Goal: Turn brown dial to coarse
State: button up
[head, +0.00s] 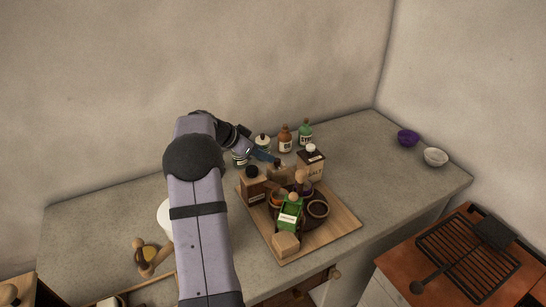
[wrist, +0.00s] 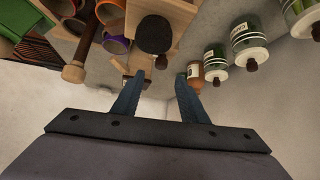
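My gripper (head: 268,157) reaches over the back edge of a wooden tray (head: 345,219) in the head view. In the wrist view my gripper (wrist: 160,88) has its two blue fingers apart, with nothing held between them. A small dark brown knob (wrist: 161,62) shows just beyond the fingertips, near a tan wooden piece (wrist: 140,62); contact cannot be told. I cannot tell for sure that this knob is the brown dial, and no coarse marking is readable. A wooden box (head: 254,190) with a black round top (head: 252,172) stands at the tray's left.
The tray also holds a green item (head: 290,212), brown cups (head: 318,209), a salt box (head: 311,166) and a wooden block (head: 286,244). Bottles (head: 285,138) stand behind it by the wall. The counter right of the tray is clear up to two bowls (head: 408,138).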

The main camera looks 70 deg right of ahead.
aim_at(277, 163)
jog(key=shift+p+x, duration=1.55)
jog(key=shift+x, duration=2.1)
jog(key=shift+w, duration=0.1)
grip_shut()
